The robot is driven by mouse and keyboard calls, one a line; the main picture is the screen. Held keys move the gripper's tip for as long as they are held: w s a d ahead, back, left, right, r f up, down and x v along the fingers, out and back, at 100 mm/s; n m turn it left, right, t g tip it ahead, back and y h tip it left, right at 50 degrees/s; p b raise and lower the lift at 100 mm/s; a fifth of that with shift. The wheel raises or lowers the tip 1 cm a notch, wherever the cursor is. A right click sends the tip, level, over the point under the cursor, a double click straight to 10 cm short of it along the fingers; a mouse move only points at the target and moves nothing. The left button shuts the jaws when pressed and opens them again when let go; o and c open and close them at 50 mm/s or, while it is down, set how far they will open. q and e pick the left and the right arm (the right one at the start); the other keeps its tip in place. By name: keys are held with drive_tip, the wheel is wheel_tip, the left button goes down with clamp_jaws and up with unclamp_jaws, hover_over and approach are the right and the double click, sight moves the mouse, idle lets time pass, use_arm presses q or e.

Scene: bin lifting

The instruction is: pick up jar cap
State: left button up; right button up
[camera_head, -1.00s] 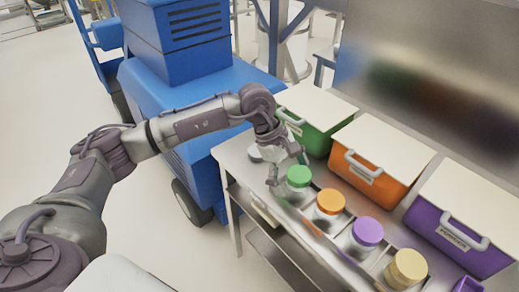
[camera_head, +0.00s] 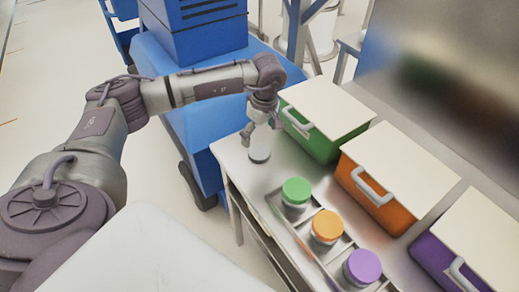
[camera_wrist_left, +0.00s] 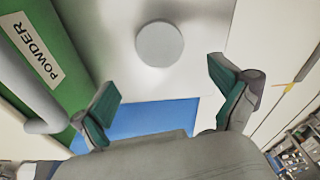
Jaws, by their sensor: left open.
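A pale grey-white round cap (camera_head: 259,152) stands by itself on the metal table near its far left end; in the left wrist view the round disc (camera_wrist_left: 160,45) lies ahead, beyond the fingertips. My left gripper (camera_head: 260,126) is just above and behind it in the head view, pointing down. The open green-padded fingers (camera_wrist_left: 165,88) show nothing between them in the wrist view, and I see no contact with the cap. Jars with green (camera_head: 296,189), orange (camera_head: 326,226) and purple (camera_head: 362,266) caps stand in a tray. My right gripper is not in view.
Green (camera_head: 325,141), orange (camera_head: 372,200) and purple (camera_head: 437,266) bins with white lids line the back of the table (camera_head: 237,177). The green bin is close beside my left gripper. A blue machine (camera_head: 205,120) stands beyond the table's end.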

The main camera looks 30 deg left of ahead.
sight(259, 151)
use_arm(q)
wheel_tip(259, 151, down, 3)
drive_tip(key=shift+s+d+p, duration=0.15)
drive_tip(key=shift+p, duration=0.6)
wheel_tip(259, 151, down, 3)
drive_tip(key=shift+r+p, duration=0.2)
drive_tip(key=shift+p, duration=0.2)
drive_tip(key=shift+f, duration=0.5)
drive_tip(key=c, duration=0.8)
drive_tip(key=shift+c, duration=0.6)
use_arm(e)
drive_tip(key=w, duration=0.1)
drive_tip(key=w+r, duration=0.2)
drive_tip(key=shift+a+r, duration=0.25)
